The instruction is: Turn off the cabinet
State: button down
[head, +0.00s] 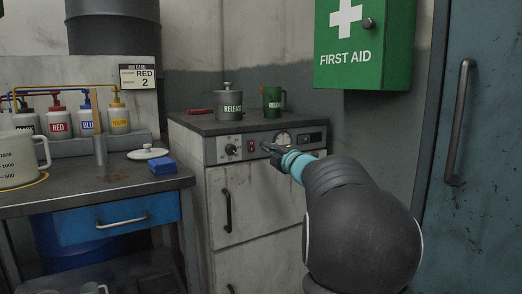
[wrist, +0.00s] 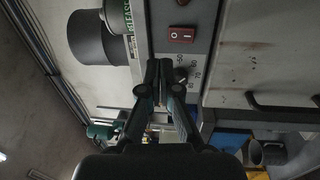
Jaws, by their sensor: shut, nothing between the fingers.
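The cabinet (head: 250,205) is a grey-white unit with a control panel (head: 308,137) along its upper front. A red rocker switch (head: 251,144) marked with a line and a circle sits on the panel, and it also shows in the wrist view (wrist: 181,35). I cannot tell which side is pressed. A dial knob (head: 231,149) with a number scale is beside the switch; it shows partly behind my fingers in the wrist view (wrist: 181,75). My gripper (head: 268,147) is shut and empty in front of the panel, just right of the switch in the head view.
A lidded grey pot (head: 229,104) and a green mug (head: 272,101) stand on the cabinet top with a red-handled tool (head: 197,112). A workbench (head: 90,196) stands at the left. A green first aid box (head: 364,45) hangs above right. A blue door (head: 480,170) is at the right.

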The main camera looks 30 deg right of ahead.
jog(key=s, duration=0.5)
jog(key=shift+s+r, duration=0.1)
jog(key=shift+r, duration=0.2)
